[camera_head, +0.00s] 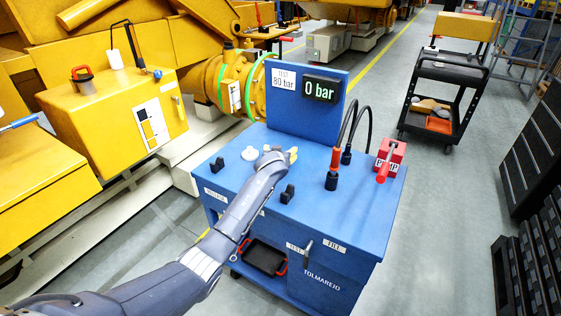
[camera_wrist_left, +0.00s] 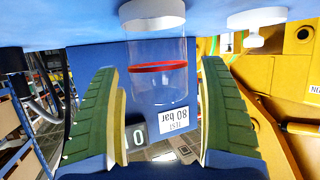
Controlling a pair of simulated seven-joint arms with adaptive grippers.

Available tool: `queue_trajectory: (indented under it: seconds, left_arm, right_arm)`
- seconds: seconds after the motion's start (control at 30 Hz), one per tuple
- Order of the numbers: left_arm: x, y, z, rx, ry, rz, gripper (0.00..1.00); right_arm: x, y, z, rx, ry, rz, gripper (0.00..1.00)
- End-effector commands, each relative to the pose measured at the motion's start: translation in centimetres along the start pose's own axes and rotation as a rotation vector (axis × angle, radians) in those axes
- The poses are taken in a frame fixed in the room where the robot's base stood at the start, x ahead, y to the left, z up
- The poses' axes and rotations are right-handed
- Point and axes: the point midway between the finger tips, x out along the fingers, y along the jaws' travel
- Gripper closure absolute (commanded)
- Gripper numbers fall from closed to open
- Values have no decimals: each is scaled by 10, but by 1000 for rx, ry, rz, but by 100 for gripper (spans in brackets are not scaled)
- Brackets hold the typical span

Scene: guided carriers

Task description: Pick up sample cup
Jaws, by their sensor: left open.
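The sample cup (camera_wrist_left: 156,84) is a clear cylinder with a red ring and a white end (camera_wrist_left: 152,14) against the blue surface. The wrist picture is upside down, so the cup appears to hang from the top. My left gripper (camera_head: 284,155) is open over the blue test bench (camera_head: 330,226). In the wrist view its two green-padded fingers stand on either side of the cup, with visible gaps. In the head view the cup is hidden or too small to make out behind my gripper.
A white knob (camera_head: 250,153) stands left of my gripper, with black clips (camera_head: 287,194) nearer. The blue panel with the 0 bar display (camera_head: 321,89) rises behind. Black hoses (camera_head: 352,130) and a red pump block (camera_head: 391,153) stand to the right.

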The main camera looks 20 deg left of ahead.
Motion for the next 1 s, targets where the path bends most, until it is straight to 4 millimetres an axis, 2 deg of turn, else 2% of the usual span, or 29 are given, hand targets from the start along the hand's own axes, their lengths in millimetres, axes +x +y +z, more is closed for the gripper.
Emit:
queue_trajectory:
  seconds: [0.17, 0.2, 0.7, 1.0]
  left_arm:
    - [0, 0, 0, 0, 0, 0, 23]
    - [0, 0, 0, 0, 0, 0, 25]
    - [0, 0, 0, 0, 1, 1, 81]
    - [-1, 1, -2, 0, 1, 1, 82]
  right_arm:
    - [0, -1, 0, 0, 0, -1, 56]
    - [0, -1, 0, 0, 0, -1, 56]
    - [0, -1, 0, 0, 1, -1, 56]
    - [0, -1, 0, 0, 1, -1, 56]
